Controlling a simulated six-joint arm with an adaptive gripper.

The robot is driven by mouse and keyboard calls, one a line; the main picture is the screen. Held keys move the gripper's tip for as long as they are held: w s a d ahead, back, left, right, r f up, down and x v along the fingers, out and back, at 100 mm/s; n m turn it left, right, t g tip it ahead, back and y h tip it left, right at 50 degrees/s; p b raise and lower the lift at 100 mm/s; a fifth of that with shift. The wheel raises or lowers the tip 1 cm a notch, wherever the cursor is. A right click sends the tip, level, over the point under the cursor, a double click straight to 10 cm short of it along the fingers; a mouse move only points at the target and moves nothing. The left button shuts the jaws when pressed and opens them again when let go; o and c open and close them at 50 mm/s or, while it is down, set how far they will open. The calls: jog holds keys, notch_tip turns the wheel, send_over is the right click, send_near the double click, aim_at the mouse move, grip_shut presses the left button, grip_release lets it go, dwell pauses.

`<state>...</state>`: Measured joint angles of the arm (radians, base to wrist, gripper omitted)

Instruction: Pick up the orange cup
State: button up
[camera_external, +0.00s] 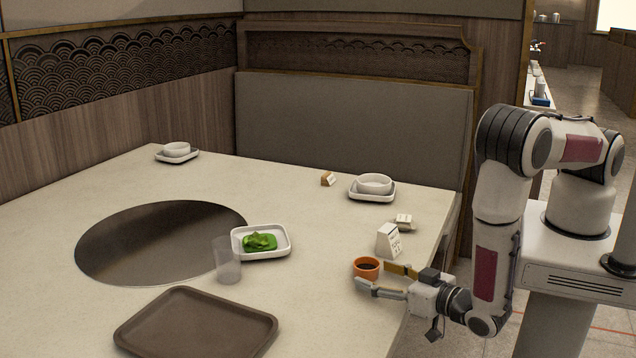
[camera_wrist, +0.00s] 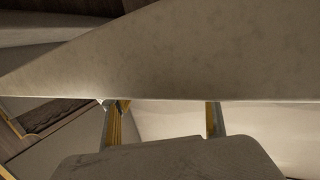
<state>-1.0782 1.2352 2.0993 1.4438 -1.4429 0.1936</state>
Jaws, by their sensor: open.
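The orange cup (camera_external: 367,272) stands upright near the table's right edge in the external view, with dark liquid inside. My gripper (camera_external: 373,273) reaches in from the right, open, with nothing held. One finger ends just in front of the cup's lower side and the other ends close to its right side. I cannot tell whether either finger touches the cup. In the wrist view my gripper (camera_wrist: 163,112) shows its two fingers apart; the cup cannot be made out there.
A white carton (camera_external: 388,241) stands close behind the cup, with a small box (camera_external: 404,220) beyond. A white bowl (camera_external: 374,184), a clear glass (camera_external: 228,262), a square dish (camera_external: 282,252) with green food and a brown tray (camera_external: 150,325) are also on the table (camera_external: 60,225).

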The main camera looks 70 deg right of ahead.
aim_at(376, 272)
jog(key=shift+w+d+r, duration=0.1)
jog(key=shift+w+d, duration=0.2)
jog(key=shift+w, duration=0.25)
jog(key=shift+w+d, duration=0.3)
jog(key=shift+w, duration=0.25)
jog(key=shift+x, duration=0.9)
jog(key=c, duration=1.2)
